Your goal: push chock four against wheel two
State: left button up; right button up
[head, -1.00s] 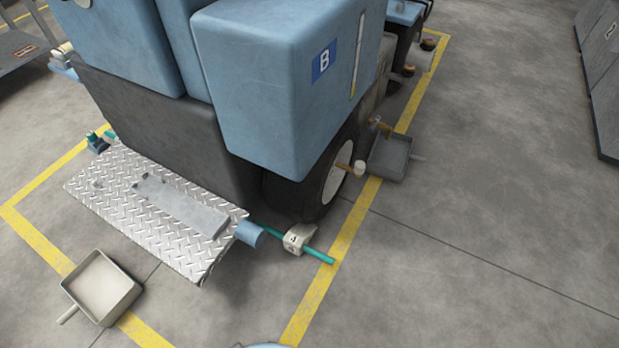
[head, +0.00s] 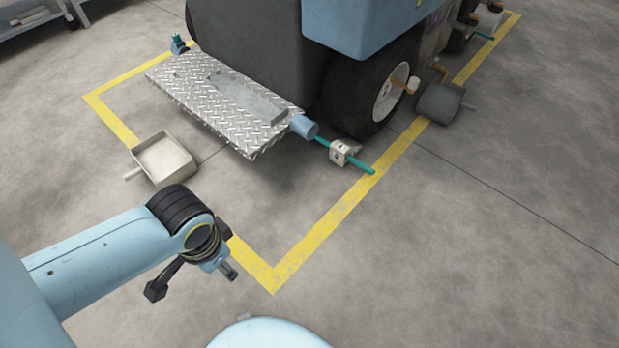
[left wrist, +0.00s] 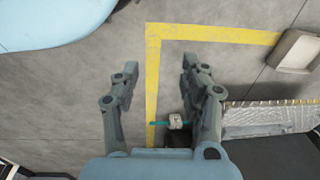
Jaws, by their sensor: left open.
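In the head view a pale chock (head: 343,152) on a teal bar (head: 364,167) lies on the floor in front of a black wheel (head: 362,98) with a white hub. Whether chock and tyre touch I cannot tell. The chock also shows small in the left wrist view (left wrist: 175,121), between my finger linkages. My left gripper (head: 228,274) hangs above the floor at the lower left, well short of the chock. Its fingers (left wrist: 157,75) are apart and empty in the left wrist view. My right gripper is not in view.
A treadplate step (head: 205,98) juts from the blue and black machine, left of the chock. A shallow pan (head: 163,157) stands left of it, and a grey pan (head: 438,104) sits beside the wheel. Yellow lines (head: 318,229) mark the floor. The floor at right is clear.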

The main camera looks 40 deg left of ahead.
aim_at(342, 152)
jog(key=k+l, duration=0.15)
jog(key=i+j+u, duration=0.15)
jog(key=i+j, duration=0.15)
jog(key=i, duration=0.2)
jog(key=i+j+u, duration=0.2)
jog(key=i, duration=0.3)
jog(key=i+j+u, duration=0.15)
jog(key=i, duration=0.4)
